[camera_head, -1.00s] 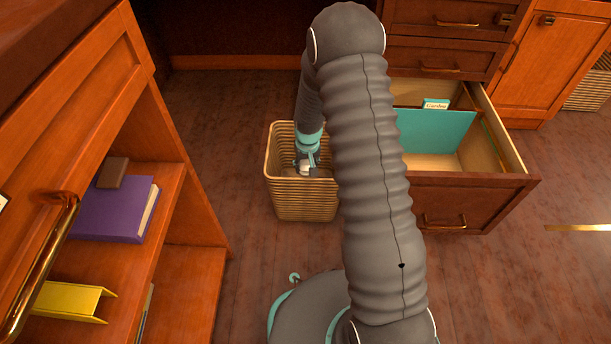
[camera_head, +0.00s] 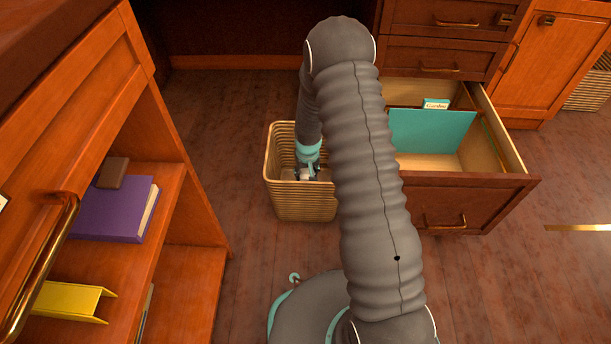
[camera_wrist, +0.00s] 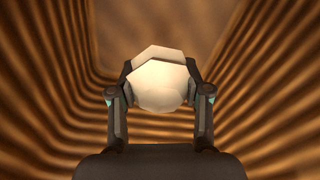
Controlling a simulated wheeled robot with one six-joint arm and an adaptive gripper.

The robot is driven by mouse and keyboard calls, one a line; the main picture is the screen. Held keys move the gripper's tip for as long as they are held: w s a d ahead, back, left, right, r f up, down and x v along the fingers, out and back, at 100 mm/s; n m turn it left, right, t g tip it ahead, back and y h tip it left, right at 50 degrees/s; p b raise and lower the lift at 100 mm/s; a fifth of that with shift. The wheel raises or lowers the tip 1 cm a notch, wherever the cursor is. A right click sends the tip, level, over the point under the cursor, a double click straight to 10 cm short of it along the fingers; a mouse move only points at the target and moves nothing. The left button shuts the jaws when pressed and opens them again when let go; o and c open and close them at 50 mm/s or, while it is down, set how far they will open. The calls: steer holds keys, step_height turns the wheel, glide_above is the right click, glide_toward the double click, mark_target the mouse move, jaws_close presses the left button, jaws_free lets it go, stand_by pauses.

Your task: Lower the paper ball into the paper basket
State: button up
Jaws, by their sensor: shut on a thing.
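The paper basket (camera_head: 304,204) is a ribbed wicker bin standing on the floor, left of the open drawer. My gripper (camera_head: 306,173) reaches down into the basket's opening, and its tips are partly hidden by the basket's front wall. In the wrist view my gripper (camera_wrist: 160,92) is shut on the paper ball (camera_wrist: 160,82), a pale faceted lump held between both fingers. The basket's ribbed walls (camera_wrist: 255,85) surround the ball on the left and right, and its plain bottom (camera_wrist: 160,30) shows beyond. The ball is hardly visible in the head view.
An open drawer (camera_head: 455,190) with a teal divider (camera_head: 432,132) stands right of the basket. A wooden shelf unit at the left holds a purple book (camera_head: 115,210) and a yellow object (camera_head: 70,301). Bare floor (camera_head: 215,110) lies behind and left of the basket.

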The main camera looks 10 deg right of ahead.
steer(key=shift+f, duration=1.25)
steer(key=o, duration=0.8)
steer(key=r, duration=0.4)
steer(key=s+r, duration=0.1)
steer(key=r, duration=0.7)
steer(key=shift+s, duration=0.2)
steer(key=shift+r, duration=0.1)
